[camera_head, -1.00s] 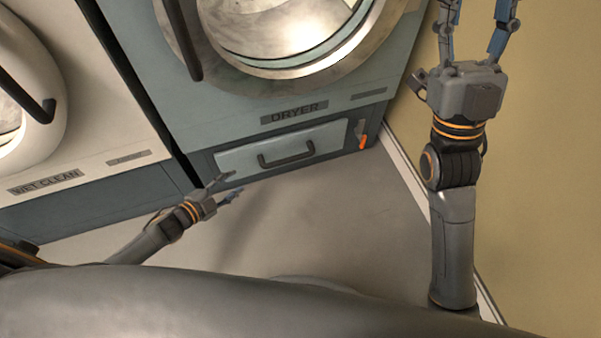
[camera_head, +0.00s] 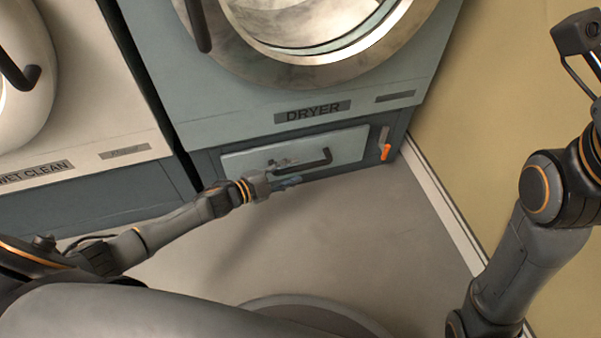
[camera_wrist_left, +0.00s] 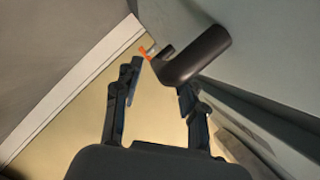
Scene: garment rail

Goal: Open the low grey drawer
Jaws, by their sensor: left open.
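The low grey drawer (camera_head: 245,161) sits under the dryer's round door and looks shut. Its dark bar handle (camera_head: 318,162) shows on its front. My left gripper (camera_head: 285,172) is open at the left end of the handle, with its fingers spread above and below each other. In the left wrist view the handle (camera_wrist_left: 200,58) stands large just ahead of the left gripper (camera_wrist_left: 158,85), close to the right finger. I cannot tell whether they touch. My right arm rises at the right edge, and its gripper fingers are out of frame.
An orange-tipped lever (camera_head: 385,151) is right of the drawer. The dryer (camera_head: 225,123) stands beside a white wet-clean machine (camera_head: 110,110). A yellowish wall (camera_head: 480,110) with a white skirting closes the right side. The grey floor (camera_head: 350,230) before the drawer is clear.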

